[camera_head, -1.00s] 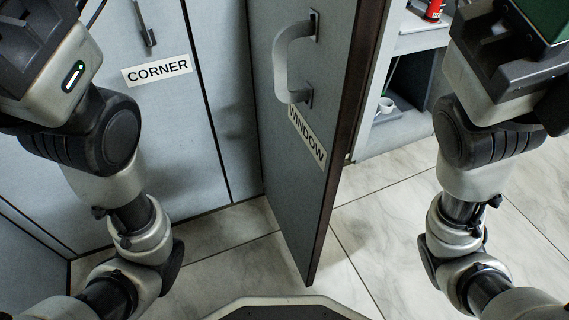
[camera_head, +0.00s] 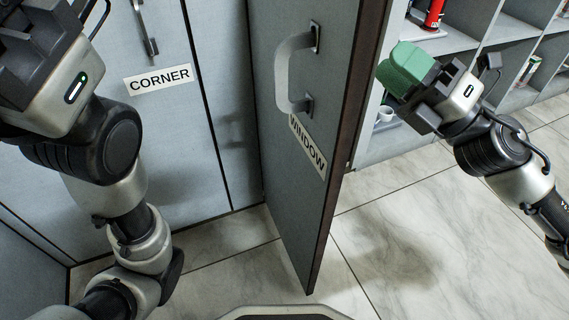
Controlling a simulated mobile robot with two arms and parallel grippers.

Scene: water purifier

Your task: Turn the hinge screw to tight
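No hinge screw can be made out in view. A grey cabinet door labelled WINDOW (camera_head: 262,150) stands swung open in the middle, with a grey handle (camera_head: 283,75) on its face. My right gripper (camera_head: 405,72) is at the upper right, to the right of the door's brown edge and apart from it. It is shut on a green block-like object (camera_head: 402,66), whose exact kind I cannot tell. My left gripper (camera_head: 30,25) is at the top left, in front of the cabinet; its fingertips are cut off or hidden.
A closed door labelled CORNER (camera_head: 158,125) is at the left. The tiled floor (camera_head: 400,240) right of the open door is clear.

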